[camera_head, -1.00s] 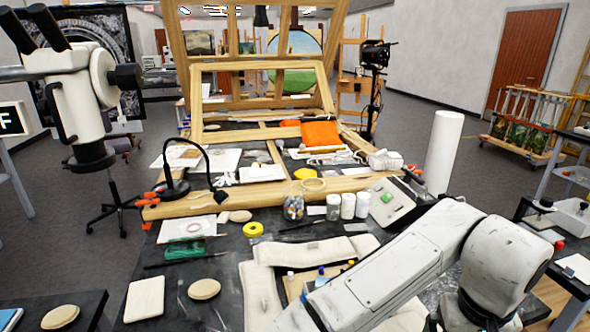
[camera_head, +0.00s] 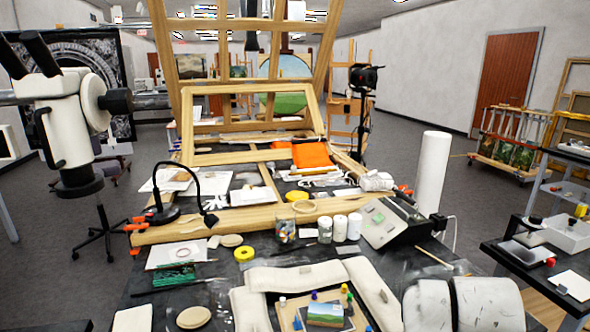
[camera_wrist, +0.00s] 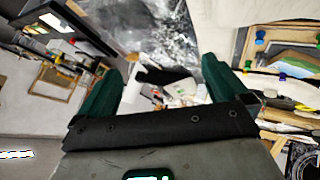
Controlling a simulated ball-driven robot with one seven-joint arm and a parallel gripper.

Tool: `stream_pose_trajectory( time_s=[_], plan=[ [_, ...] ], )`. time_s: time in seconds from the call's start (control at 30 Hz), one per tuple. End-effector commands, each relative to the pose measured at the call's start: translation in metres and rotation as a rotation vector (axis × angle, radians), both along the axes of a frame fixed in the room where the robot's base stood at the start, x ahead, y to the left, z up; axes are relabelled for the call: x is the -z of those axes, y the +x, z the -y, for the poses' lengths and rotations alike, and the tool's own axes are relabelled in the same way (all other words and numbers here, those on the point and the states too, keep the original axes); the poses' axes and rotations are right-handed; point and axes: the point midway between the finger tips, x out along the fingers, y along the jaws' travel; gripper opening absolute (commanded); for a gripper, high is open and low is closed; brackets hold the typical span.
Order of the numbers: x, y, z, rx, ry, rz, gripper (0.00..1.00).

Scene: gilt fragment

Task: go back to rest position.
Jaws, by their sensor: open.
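My gripper (camera_wrist: 163,68) shows in the wrist view, with its two dark green fingers wide apart and nothing between them. A blurred jumble of white, red and dark things shows beyond the fingers. In the head view a white, scuffed part of my arm (camera_head: 464,304) is at the lower right, over the front of the dark worktable (camera_head: 258,272). The gripper itself is out of the head view.
A small landscape painting (camera_head: 326,314) lies among padded cushions (camera_head: 294,276) near the arm. A white roll (camera_head: 432,174) stands behind, right of jars (camera_head: 340,228). A microscope (camera_head: 72,130) is at left. A side table (camera_head: 545,255) is at right.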

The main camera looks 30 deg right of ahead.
Motion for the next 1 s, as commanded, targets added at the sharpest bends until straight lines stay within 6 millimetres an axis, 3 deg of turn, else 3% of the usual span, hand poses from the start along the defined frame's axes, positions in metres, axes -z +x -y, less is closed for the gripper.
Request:
stream_pose_trajectory(
  time_s=[0.27,0.4,0.53,0.7,1.0],
  plan=[
    [0.100,-0.018,-0.065,-0.222,0.128,-0.139,1.00],
    [0.159,-0.051,-0.117,-0.304,0.271,-0.229,1.00],
    [0.200,-0.088,-0.164,-0.349,0.409,-0.303,1.00],
    [0.226,-0.120,-0.203,-0.371,0.521,-0.356,1.00],
    [0.226,-0.120,-0.203,-0.371,0.521,-0.356,1.00]
  ],
)
